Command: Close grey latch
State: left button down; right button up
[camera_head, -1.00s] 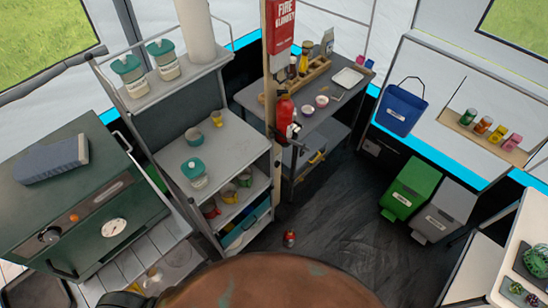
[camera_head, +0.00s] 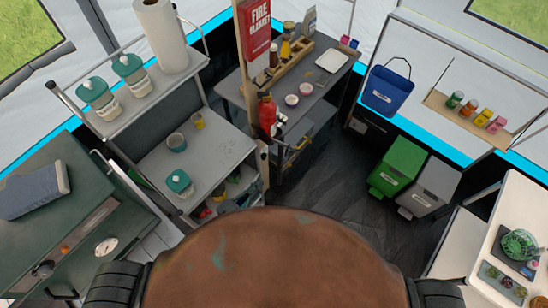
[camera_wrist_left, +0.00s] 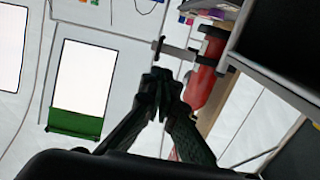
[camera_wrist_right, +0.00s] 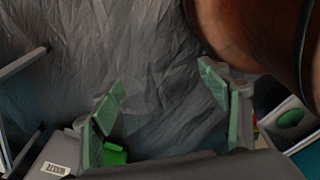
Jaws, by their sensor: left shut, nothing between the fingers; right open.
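I cannot make out a grey latch for certain in any view. The green oven-like unit (camera_head: 82,205) with knobs and a round dial stands at the left of the head view; parts of its front are hidden low in the picture. The grey bin (camera_head: 428,186) stands beside the green bin (camera_head: 397,166), both with lids down. My left gripper (camera_wrist_left: 161,76) is shut and empty in the left wrist view, with a red fire extinguisher (camera_wrist_left: 204,78) behind it. My right gripper (camera_wrist_right: 160,79) is open and empty over dark floor. Neither gripper shows clearly in the head view.
A grey shelf unit (camera_head: 208,148) holds jars and cups. Behind it, the fire extinguisher (camera_head: 267,115) hangs on a post near a back table (camera_head: 318,88). A white counter (camera_head: 500,225) is at the right. Dark floor (camera_head: 360,205) is free between the table and bins.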

pick_arm(q)
send_near(286, 155)
jog(key=p+x, duration=0.2)
jog(key=x, duration=0.4)
jog(key=shift+w, duration=0.45)
pick_arm(e)
jog(key=shift+s+r, duration=1.1)
jog(key=shift+s, duration=0.1)
pick_arm(q)
jog(key=shift+d, duration=0.15)
pick_arm(e)
jog(key=shift+s, duration=0.1)
pick_arm(q)
jog(key=shift+w+d, duration=0.1)
jog(key=shift+d, duration=0.1)
pick_arm(e)
jog(key=shift+s+d+r, duration=0.1)
jog(key=shift+s, duration=0.15)
